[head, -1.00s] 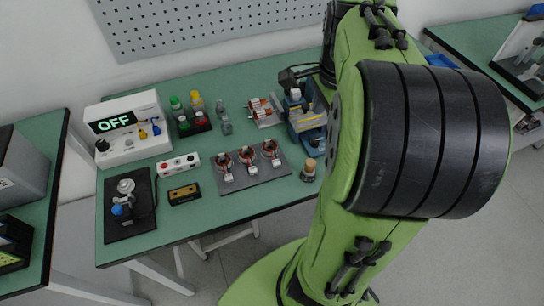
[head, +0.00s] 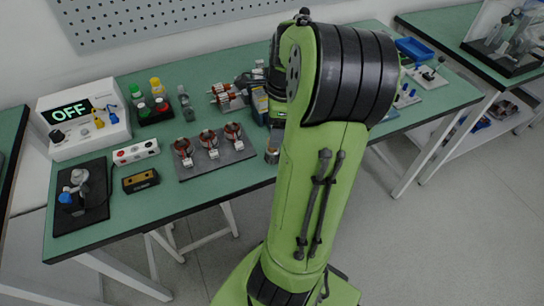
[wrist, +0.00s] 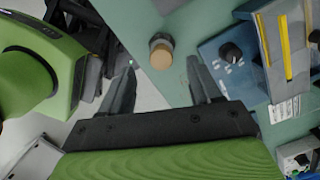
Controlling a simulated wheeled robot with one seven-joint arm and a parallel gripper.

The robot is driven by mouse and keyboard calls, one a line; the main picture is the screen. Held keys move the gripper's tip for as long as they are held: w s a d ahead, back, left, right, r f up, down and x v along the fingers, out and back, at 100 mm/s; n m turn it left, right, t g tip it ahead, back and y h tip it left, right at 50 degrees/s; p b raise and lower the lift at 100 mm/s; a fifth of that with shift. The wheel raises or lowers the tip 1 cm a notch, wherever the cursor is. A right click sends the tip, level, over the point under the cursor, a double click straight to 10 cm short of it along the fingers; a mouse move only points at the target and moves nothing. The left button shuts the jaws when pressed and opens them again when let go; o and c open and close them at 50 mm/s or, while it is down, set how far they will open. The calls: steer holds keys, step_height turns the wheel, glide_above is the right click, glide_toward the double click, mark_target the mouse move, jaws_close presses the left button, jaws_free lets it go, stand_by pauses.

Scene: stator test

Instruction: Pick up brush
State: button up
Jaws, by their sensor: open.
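The brush seems to be the small upright piece with a round wooden top (wrist: 161,54) and a darker body, seen from above in the wrist view. It stands on the green table, and in the head view it shows (head: 272,154) at the front edge beside my arm, partly covered. My gripper (wrist: 160,68) is open and empty. Its two fingers point toward the brush, with the wooden top just beyond and between the tips in the picture; I cannot tell the height gap.
A blue device with a black knob (wrist: 230,52) stands close to the right finger. A dark mat with three copper coils (head: 215,163) lies left of the brush. The white OFF-display box (head: 84,119) and bottles are farther left. The table's front edge is close to the brush.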

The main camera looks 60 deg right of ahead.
mark_target(273, 150)
steer(key=f+b, duration=0.1)
steer(key=f, duration=0.1)
steer(key=f+b, duration=0.1)
steer(key=f, duration=0.1)
steer(key=f+b, duration=0.1)
steer(key=f, duration=0.1)
steer(key=shift+w+a, duration=0.15)
steer(key=shift+w, duration=0.15)
steer(key=shift+r, duration=0.15)
steer(key=shift+r, duration=0.1)
steer(key=c, duration=1.1)
